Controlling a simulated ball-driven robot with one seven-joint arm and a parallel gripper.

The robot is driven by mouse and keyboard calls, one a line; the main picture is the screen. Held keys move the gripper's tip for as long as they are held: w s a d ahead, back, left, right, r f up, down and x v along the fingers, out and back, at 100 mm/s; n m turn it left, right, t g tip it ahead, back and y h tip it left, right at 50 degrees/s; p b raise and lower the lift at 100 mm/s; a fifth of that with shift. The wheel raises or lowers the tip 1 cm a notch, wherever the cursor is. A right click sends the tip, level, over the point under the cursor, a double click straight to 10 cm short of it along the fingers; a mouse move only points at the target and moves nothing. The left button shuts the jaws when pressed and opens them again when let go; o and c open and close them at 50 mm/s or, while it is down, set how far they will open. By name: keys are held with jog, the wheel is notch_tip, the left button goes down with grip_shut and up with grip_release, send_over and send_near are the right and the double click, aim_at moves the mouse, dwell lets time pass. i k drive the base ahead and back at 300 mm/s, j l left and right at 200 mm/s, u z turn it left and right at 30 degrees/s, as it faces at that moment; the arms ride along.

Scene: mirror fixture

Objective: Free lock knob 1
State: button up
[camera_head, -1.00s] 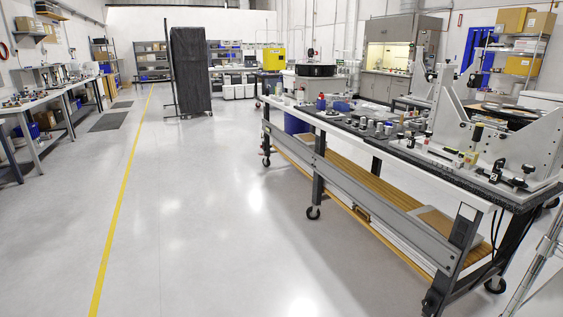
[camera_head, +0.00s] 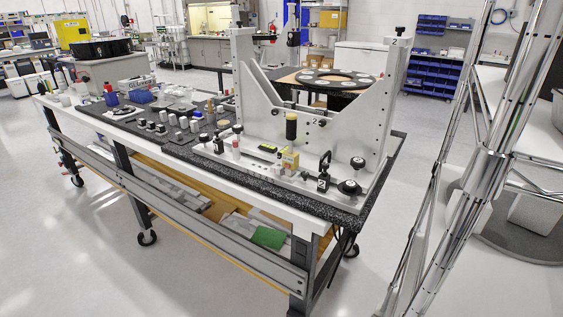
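The mirror fixture (camera_head: 371,125) stands on the near right part of the workbench, with two light grey upright plates and a dark ring with light pads (camera_head: 336,78) between them. A black knob (camera_head: 349,187) sits low on its base at the front right, beside a black clamp (camera_head: 324,172) marked 2. A smaller black knob (camera_head: 357,162) is on the right plate's lower face. Another black knob (camera_head: 400,31) tops the right plate above a label 2. My gripper is not in view.
The wheeled workbench (camera_head: 236,253) has a dark speckled top edge and carries several small cylindrical parts on a dark mat at left. Floor (camera_head: 60,255) is clear at front left.

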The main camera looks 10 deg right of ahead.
aim_at(203, 138)
jog(key=i+j+u, duration=0.15)
jog(key=i+j, duration=1.25)
jog(key=j, duration=0.05)
